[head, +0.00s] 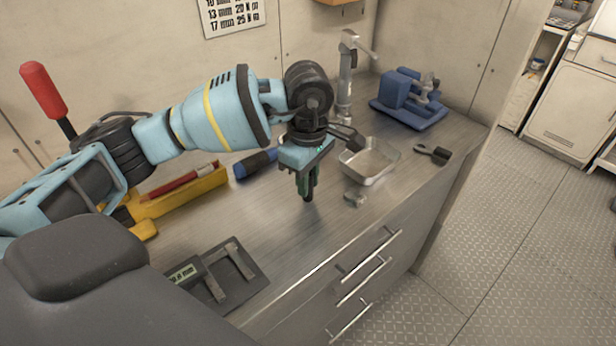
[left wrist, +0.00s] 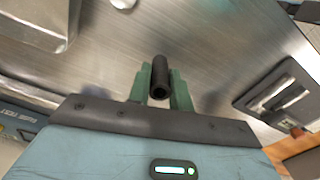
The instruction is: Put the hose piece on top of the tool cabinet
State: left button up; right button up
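The hose piece (left wrist: 160,80) is a short, dark, hollow tube. In the left wrist view it sits between the green fingers of my left gripper (left wrist: 158,88), its open end facing the camera. In the head view my left gripper (head: 307,182) points down above the steel worktop, with the dark hose piece partly hidden between its fingers. The worktop (head: 265,225) tops a steel unit with drawers (head: 375,270); I cannot tell whether this is the tool cabinet. A white cabinet (head: 570,115) stands at the far right. My right gripper does not show.
A metal tray (head: 368,163), a small metal piece (head: 354,198) and a black-handled tool (head: 433,154) lie to the right. A blue vise (head: 408,100) and tap (head: 346,75) stand behind. A yellow holder (head: 180,200) and dark gauge mat (head: 222,282) are left. Bare worktop lies between.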

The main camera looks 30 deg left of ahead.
pick_arm(q)
jog(key=o, duration=0.4)
jog(key=shift+c, duration=0.2)
jog(key=shift+r, duration=0.1)
notch_tip(320, 180, up, 12)
jog(key=shift+r, duration=0.1)
dwell(0.3)
